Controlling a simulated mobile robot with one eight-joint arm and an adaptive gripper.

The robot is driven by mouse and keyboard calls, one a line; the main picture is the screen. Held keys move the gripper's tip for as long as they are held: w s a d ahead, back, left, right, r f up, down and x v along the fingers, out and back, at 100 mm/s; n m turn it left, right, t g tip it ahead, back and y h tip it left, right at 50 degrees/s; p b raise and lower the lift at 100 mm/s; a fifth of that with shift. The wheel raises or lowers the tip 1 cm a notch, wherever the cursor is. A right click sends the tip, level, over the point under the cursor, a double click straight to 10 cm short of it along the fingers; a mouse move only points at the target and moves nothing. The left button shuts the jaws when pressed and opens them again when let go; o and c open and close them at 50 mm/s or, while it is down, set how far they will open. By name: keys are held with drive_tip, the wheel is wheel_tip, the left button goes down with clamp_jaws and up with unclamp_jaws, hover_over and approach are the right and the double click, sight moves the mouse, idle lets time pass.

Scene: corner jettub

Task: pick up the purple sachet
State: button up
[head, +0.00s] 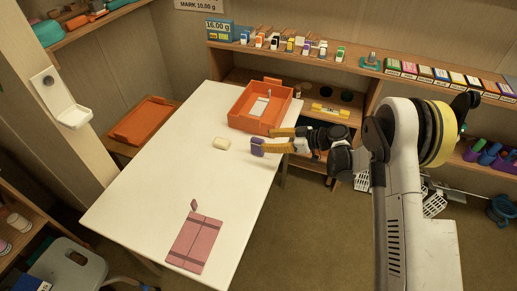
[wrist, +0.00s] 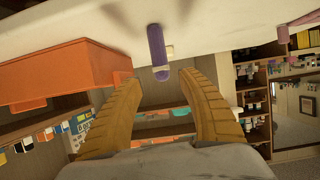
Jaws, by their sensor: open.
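The purple sachet (head: 257,147) stands upright on the white table near its right edge. In the wrist view the purple sachet (wrist: 158,52) shows as a narrow upright strip ahead of the gap between my fingers. My gripper (head: 270,141) is open with its two tan fingers pointing left at the sachet. In the wrist view my gripper (wrist: 157,76) has a wide empty gap, and the sachet lies just beyond the fingertips. I cannot tell from these views whether a finger touches it.
A cream block (head: 221,144) lies just left of the sachet. An orange tray (head: 236,115) stands behind on the table, close to my fingers. A shelf (head: 350,65) with small goods stands behind. The table's middle is clear.

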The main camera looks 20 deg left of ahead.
sight(263, 140)
drive_tip(key=b+x, duration=0.1)
drive_tip(key=x, duration=0.1)
drive_tip(key=b+x, duration=0.1)
drive_tip(key=x, duration=0.2)
drive_tip(key=shift+s+r, duration=0.1)
drive_tip(key=shift+s, duration=0.1)
drive_tip(key=shift+r, duration=0.1)
clamp_jaws()
drive_tip(key=shift+r, duration=0.1)
